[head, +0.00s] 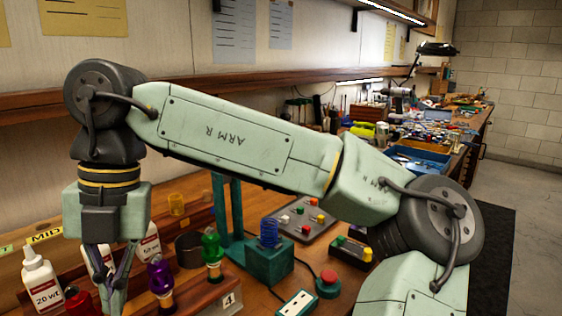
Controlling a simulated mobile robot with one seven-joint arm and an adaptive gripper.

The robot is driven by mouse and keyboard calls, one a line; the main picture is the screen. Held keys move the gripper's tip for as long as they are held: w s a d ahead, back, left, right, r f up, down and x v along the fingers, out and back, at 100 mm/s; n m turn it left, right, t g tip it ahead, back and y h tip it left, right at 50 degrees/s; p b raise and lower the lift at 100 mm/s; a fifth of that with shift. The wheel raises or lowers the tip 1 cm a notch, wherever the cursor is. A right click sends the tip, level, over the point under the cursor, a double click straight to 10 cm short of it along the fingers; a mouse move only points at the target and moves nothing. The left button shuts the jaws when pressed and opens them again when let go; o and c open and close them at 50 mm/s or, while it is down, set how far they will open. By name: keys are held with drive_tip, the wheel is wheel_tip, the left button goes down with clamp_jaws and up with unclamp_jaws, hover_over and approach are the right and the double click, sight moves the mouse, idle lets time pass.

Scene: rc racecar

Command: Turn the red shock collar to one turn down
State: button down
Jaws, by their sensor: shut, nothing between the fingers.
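My gripper (111,298) points down at the lower left, its fingers shut and nothing seen between them. A red part (84,302) shows just left of the fingers, partly cut off by the bottom edge. I cannot tell whether it is the red shock collar or whether the fingers touch it. A purple shock-like piece (160,277) and a green one (212,250) stand upright on a wooden rack (215,293) with a label "4", right of my gripper. The collar's turn position cannot be seen.
White bottles (42,281) stand left of and behind my gripper. A cluttered bench (430,135) lies beyond.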

drive_tip(key=shift+s+d+r+p, duration=0.1)
drive_tip(key=shift+s+d+p, duration=0.1)
drive_tip(key=shift+s+p, duration=0.15)
drive_tip(key=shift+s, duration=0.1)
drive_tip(key=shift+s+p, duration=0.2)
drive_tip(key=shift+p, duration=0.1)
drive_tip(key=shift+s, duration=0.1)
drive_tip(key=shift+d, duration=0.1)
drive_tip(key=shift+d+r, duration=0.15)
drive_tip(key=shift+d, duration=0.15)
drive_tip(key=r+p, duration=0.1)
drive_tip(key=r, duration=0.1)
drive_tip(key=r+p, duration=0.1)
drive_tip(key=p, duration=0.1)
drive_tip(key=r+p, duration=0.2)
drive_tip(key=shift+w+a+r, duration=0.3)
drive_tip(key=shift+a+r, duration=0.05)
